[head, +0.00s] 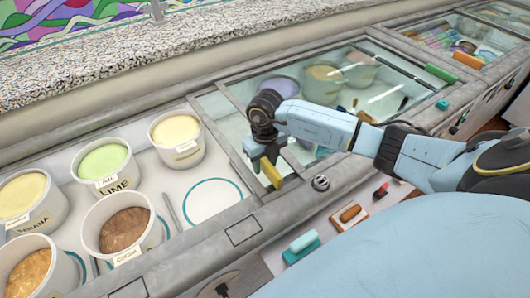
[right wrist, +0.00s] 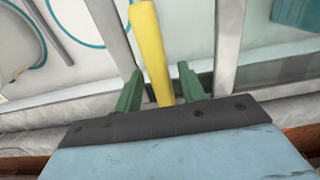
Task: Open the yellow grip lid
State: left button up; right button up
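The yellow grip (head: 271,172) is a short bar at the front left of the glass-topped freezer section in the middle of the head view. It also shows in the right wrist view (right wrist: 149,48), running up from between the fingers. My right gripper (head: 262,160) is at the yellow grip. In the right wrist view its green fingers (right wrist: 158,88) stand apart, one on each side of the yellow grip, with a gap visible at both sides. The glass around the grip is partly hidden by my right arm. My left gripper is not in view.
At left an uncovered freezer section holds several ice cream tubs, including a lime tub (head: 104,169). A green grip (head: 440,73) and an orange grip (head: 468,60) lie further right. Scoops, one turquoise (head: 302,243), lie on the front ledge. A stone counter (head: 110,55) runs behind.

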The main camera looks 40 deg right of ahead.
notch_tip(320, 180, up, 14)
jog(key=shift+f+p, duration=0.25)
jog(key=shift+p, duration=0.15)
jog(key=shift+f, duration=0.1)
dwell(0.6)
